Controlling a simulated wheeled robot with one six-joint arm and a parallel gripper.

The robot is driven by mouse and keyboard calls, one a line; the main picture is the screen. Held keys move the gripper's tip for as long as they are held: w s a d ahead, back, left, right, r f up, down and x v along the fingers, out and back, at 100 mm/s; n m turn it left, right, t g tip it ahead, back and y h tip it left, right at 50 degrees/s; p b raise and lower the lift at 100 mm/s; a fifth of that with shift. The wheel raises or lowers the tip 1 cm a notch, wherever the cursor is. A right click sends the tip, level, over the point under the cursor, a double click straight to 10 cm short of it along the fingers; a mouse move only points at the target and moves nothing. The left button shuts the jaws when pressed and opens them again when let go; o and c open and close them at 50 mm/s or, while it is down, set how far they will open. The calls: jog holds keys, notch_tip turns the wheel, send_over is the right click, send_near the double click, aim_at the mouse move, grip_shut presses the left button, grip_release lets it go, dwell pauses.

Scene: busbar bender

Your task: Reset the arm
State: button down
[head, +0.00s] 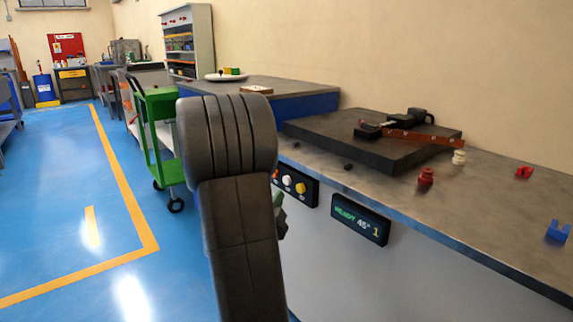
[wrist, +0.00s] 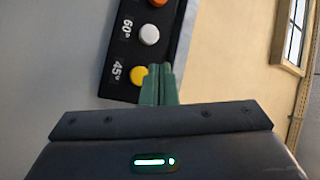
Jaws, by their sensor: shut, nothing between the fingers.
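My arm rises in the middle of the head view. My gripper shows in the wrist view (wrist: 160,85), its two green fingertips shut together with nothing between them. In that view the tips overlap the area beside the yellow button (wrist: 139,75) labelled 45°; whether they touch the panel I cannot tell. A white button (wrist: 149,35) labelled 60° and an orange button (wrist: 159,2) line up with it on the black button panel (wrist: 118,50). In the head view, the gripper is mostly hidden behind my arm, near the panel (head: 309,192).
The display (head: 360,219) reads "READY 45° 1". On the bench (head: 500,210) stand the black bender plate (head: 350,140) with a copper-coloured bar (head: 425,138), a red knob piece (head: 426,177), a white one (head: 459,157) and a blue block (head: 558,231). A green cart (head: 160,120) stands left; the blue floor (head: 60,200) is open.

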jog(key=p, duration=0.2)
jog(key=shift+w+d+r+p, duration=0.2)
jog(key=shift+w+d+p, duration=0.05)
jog(key=shift+p, duration=0.1)
jog(key=shift+p, duration=0.8)
jog(key=shift+s+a+f+b, duration=0.1)
jog(key=shift+s+a+b, duration=0.3)
jog(key=shift+s+a, duration=0.65)
jog(key=shift+s+a+f+b, duration=0.1)
jog(key=shift+s+a+b, duration=0.25)
jog(key=shift+s+a, duration=0.65)
jog(key=shift+w+a, duration=0.25)
jog(key=shift+w, duration=0.05)
